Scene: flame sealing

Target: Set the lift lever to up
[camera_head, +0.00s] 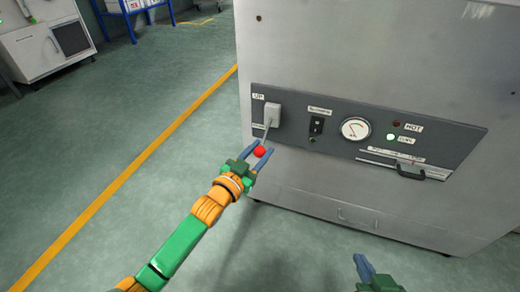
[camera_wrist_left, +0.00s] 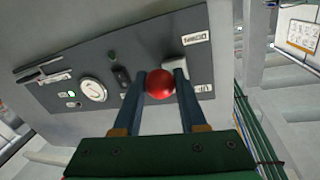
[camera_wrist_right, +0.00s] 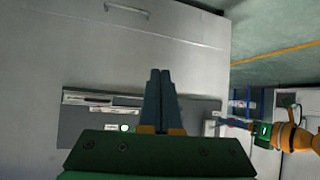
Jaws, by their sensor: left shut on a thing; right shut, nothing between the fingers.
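The lift lever has a pale housing (camera_head: 272,113) at the left end of the dark control panel, just right of the UP label (camera_head: 258,96). Its thin rod (camera_head: 266,133) slants downward from the housing to a round red knob (camera_head: 260,152). My left gripper (camera_head: 262,149) is shut on the red knob. In the left wrist view the knob (camera_wrist_left: 160,82) sits between the two fingers, partly covering the housing. A label (camera_wrist_left: 196,38), apparently DOWN, shows there too. My right gripper (camera_wrist_right: 160,75) is shut and empty in front of the cabinet, low in the head view (camera_head: 365,267).
The panel also carries a black switch (camera_head: 317,125), a round gauge (camera_head: 355,128), a lit green lamp (camera_head: 391,137) and a black handle (camera_head: 411,173). The grey cabinet (camera_head: 330,50) fills the right side. The floor left of it is open, with a yellow line (camera_head: 120,180).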

